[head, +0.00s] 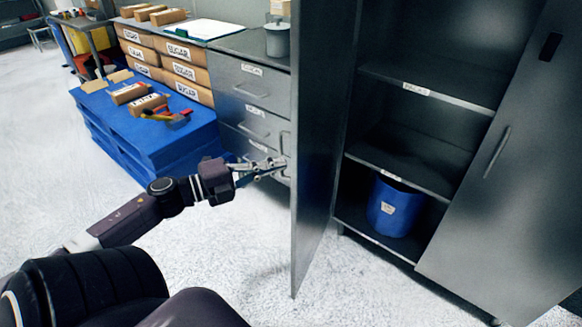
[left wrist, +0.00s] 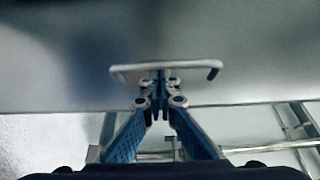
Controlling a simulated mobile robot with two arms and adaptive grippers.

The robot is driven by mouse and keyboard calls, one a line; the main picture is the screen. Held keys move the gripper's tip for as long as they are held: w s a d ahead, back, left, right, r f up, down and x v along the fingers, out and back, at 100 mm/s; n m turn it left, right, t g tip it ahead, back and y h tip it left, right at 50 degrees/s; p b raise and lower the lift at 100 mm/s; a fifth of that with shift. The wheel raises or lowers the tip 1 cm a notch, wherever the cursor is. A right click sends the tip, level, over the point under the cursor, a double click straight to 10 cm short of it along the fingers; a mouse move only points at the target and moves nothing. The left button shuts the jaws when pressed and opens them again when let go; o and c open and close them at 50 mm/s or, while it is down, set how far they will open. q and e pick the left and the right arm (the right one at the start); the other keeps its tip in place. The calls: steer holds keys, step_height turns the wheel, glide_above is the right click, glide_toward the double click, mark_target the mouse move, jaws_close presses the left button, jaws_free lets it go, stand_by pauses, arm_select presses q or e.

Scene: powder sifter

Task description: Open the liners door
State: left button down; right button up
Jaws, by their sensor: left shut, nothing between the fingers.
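The grey cabinet's left door (head: 312,130) stands wide open, its outer face turned toward the drawers. I cannot read which door is labelled liners. Its bar handle (left wrist: 205,65) crosses the upper middle of the left wrist view. My left gripper (head: 280,165) is at this handle in the head view. In the left wrist view its fingertips (left wrist: 160,78) are shut together and overlap the middle of the bar, with nothing between them. I cannot tell whether they touch it. The cabinet's right door (head: 530,150) looks closed. My right gripper is not seen.
The open cabinet shows shelves (head: 420,175) and a blue bin (head: 396,207) at the bottom. Behind the open door stands a grey drawer unit (head: 250,85). A blue pallet (head: 165,140) with boxes is at the left. The white floor (head: 225,265) before the door is clear.

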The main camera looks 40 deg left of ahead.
arm_select(q)
steer(key=a, duration=0.3)
steer(key=shift+s+a, duration=0.25)
steer(key=v, duration=1.2)
